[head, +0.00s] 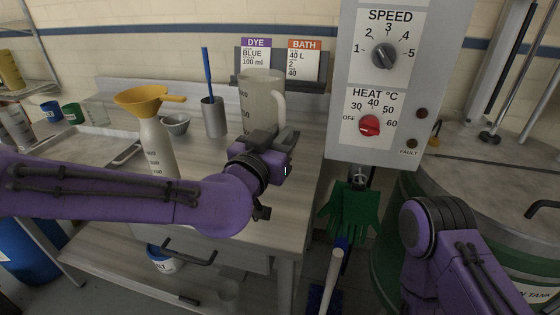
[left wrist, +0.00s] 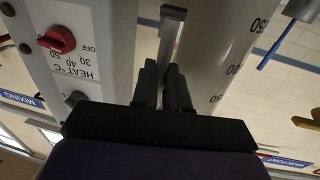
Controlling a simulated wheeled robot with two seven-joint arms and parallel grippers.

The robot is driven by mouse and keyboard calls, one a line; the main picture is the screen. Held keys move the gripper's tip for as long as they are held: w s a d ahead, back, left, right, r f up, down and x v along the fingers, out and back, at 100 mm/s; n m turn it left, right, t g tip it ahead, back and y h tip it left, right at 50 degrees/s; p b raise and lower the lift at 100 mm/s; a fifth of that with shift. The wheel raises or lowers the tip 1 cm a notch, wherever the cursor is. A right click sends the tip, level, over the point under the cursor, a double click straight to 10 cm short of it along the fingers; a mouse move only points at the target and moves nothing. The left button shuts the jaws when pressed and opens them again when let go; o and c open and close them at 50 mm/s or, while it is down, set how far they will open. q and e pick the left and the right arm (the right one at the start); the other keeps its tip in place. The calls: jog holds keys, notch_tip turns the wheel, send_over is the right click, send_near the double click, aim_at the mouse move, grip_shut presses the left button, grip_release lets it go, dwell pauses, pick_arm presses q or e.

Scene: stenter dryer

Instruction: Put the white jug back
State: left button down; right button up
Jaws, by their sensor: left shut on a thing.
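The white jug (head: 259,97), upright with dark volume marks, is at the back right of the bench, in front of the dye and bath cards. My left gripper (head: 264,139) is at its lower right side, shut on its handle. In the left wrist view the fingers (left wrist: 166,88) close on the handle beside the jug body (left wrist: 215,50). The gripper hides the jug's base, so I cannot tell whether it touches the bench. My right arm shows at the lower right, but its gripper is out of view.
A bottle with a yellow funnel (head: 148,98), a small bowl (head: 175,124) and a grey cup with a blue rod (head: 214,116) stand left of the jug. The control box (head: 383,85) is close on the right. Green gloves (head: 350,208) hang below it.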

pick_arm(q)
jog(key=w+d+f, duration=0.1)
jog(key=w+f, duration=0.4)
jog(key=f, duration=0.4)
jog(key=shift+w+f, duration=0.15)
jog(key=shift+w, duration=0.25)
jog(key=shift+s, duration=0.1)
jog(key=shift+f, duration=0.15)
jog(key=c, duration=1.1)
grip_release()
jog(key=shift+c, duration=0.2)
